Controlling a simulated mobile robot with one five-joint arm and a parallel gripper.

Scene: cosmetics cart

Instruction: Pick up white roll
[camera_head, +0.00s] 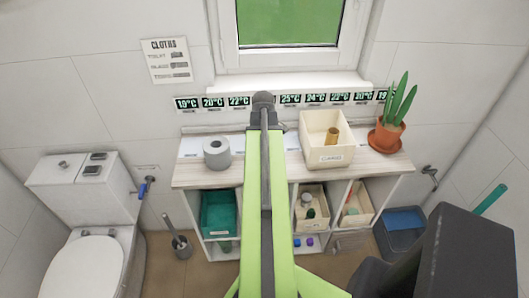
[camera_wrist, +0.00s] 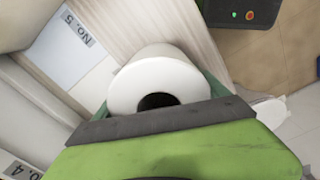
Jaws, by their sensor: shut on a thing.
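The white roll (camera_wrist: 172,72) shows in the wrist view, with its dark core hole facing the camera. My gripper (camera_wrist: 160,104) is shut on it, with the dark grey bar and green part of the gripper in front of its lower edge. In the head view my green arm reaches forward over the middle of the shelf unit, and the gripper end (camera_head: 264,100) is near the back wall. The arm hides the held roll there. Whether the roll touches the wooden top is hard to tell.
A grey roll (camera_head: 216,153) stands on the shelf top (camera_head: 195,178) left of my arm. A cream box (camera_head: 310,150) with a brown tube and a potted plant (camera_head: 386,136) stand to the right. Paper labels (camera_wrist: 62,50) lie on the top. The toilet (camera_head: 80,195) is left.

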